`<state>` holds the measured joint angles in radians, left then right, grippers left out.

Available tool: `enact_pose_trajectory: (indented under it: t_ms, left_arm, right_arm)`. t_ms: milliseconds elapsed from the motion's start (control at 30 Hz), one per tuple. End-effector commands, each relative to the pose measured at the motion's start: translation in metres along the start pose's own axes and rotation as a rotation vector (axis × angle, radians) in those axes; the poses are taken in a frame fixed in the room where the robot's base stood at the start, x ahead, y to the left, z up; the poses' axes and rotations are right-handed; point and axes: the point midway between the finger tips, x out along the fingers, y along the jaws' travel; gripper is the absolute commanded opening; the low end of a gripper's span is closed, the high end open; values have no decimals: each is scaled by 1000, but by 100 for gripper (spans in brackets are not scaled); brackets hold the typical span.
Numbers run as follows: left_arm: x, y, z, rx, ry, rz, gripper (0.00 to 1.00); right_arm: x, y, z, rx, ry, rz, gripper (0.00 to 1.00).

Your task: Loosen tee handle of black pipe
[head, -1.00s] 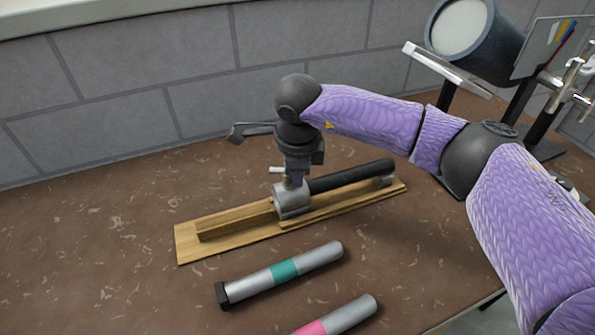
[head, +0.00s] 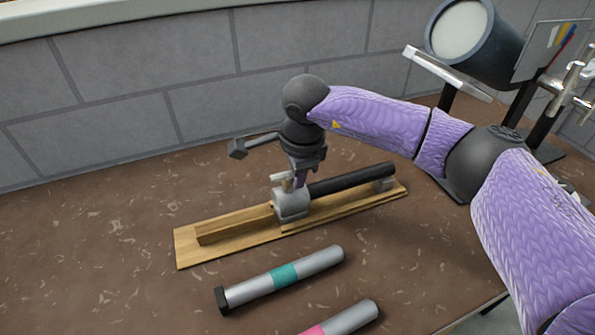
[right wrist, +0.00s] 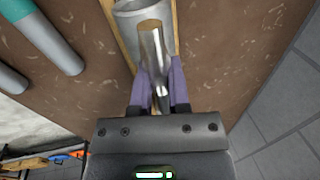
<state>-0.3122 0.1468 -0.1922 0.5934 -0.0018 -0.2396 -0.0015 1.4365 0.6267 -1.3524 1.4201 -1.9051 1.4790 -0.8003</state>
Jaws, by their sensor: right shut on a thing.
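A black pipe (head: 352,179) lies along a wooden board (head: 215,243) on the brown table. Its left end meets a grey metal clamp body (head: 291,205). The silver tee handle (head: 280,178) stands on top of this body. My right gripper (head: 299,181) points down over the clamp body. In the right wrist view, its purple fingers (right wrist: 163,88) are shut on the silver tee handle (right wrist: 151,45). The fingers partly hide the handle. My left gripper is not in view.
A silver tube with a teal band (head: 284,273) and one with a pink band (head: 345,320) lie in front of the board. A dark lamp-like cylinder (head: 478,35) stands at the back right. A grey block wall (head: 150,90) bounds the table behind. The table's left side is clear.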

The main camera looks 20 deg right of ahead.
Motion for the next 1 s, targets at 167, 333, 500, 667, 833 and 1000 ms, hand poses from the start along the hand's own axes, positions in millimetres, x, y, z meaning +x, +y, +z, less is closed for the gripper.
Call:
enact_pose_trajectory:
  t_ms: [167,333,500,667,833,1000]
  left_arm:
    - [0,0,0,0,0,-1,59]
    - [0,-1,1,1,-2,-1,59]
    - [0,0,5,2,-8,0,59]
    - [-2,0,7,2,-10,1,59]
    - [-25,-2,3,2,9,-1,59]
    - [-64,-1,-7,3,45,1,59]
  right_arm:
    - [0,0,0,0,1,1,0]
    - [0,0,0,1,1,1,53]
    - [0,0,0,1,1,1,56]
    - [-2,0,0,1,1,0,56]
    - [-29,-1,0,0,0,-3,56]
    - [-77,-2,0,0,0,-6,56]
